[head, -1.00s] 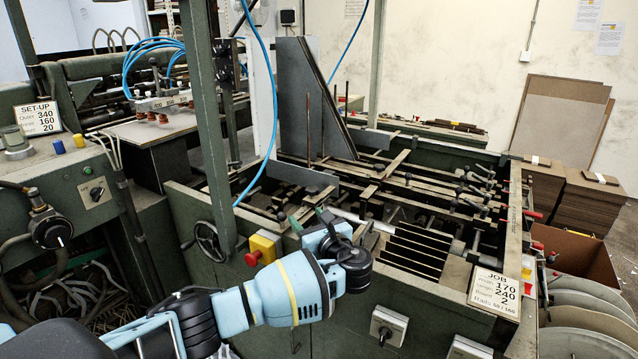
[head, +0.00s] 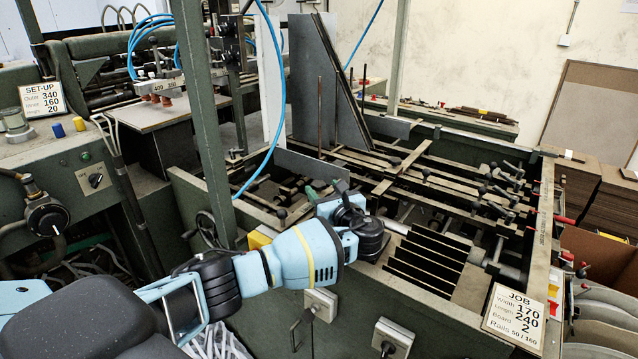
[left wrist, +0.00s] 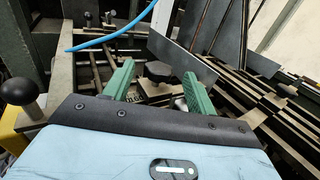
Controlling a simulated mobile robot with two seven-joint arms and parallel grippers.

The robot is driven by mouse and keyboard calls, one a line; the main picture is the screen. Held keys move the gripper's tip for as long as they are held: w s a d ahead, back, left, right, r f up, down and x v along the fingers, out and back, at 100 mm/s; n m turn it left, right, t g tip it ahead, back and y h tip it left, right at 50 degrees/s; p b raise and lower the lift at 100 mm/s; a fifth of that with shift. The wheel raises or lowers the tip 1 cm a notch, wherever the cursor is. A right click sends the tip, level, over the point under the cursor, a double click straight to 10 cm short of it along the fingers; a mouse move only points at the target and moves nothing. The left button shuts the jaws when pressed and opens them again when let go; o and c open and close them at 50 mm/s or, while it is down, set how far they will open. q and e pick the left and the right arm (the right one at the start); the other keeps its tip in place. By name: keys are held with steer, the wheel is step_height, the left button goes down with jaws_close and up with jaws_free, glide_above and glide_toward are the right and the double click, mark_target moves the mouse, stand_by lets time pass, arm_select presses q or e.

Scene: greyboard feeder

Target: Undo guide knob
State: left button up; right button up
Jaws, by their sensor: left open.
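In the left wrist view, a dark, round, lobed knob (left wrist: 158,71) shows between and beyond the two green fingers of my left gripper (left wrist: 159,74). The fingers stand wide apart with nothing held between them; whether they are level with the knob I cannot tell. In the head view my left gripper (head: 326,191) reaches over the front wall of the feeder, its fingers mostly hidden behind my wrist. Several small black knobs sit on the feeder's rails, one of them (head: 282,213) left of the gripper. Which one is the guide knob is not marked. My right gripper is not in view.
A grey upright plate (head: 322,85) stands behind the gripper. A blue hose (head: 281,95) hangs to its left, beside a green post (head: 203,120). Dark slats (head: 425,262) and a JOB card (head: 514,317) are at right. A black ball-ended lever (left wrist: 19,92) shows in the wrist view.

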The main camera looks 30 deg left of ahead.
mark_target(322, 186)
arm_select(q)
steer(key=shift+x, duration=2)
steer(key=c, duration=1)
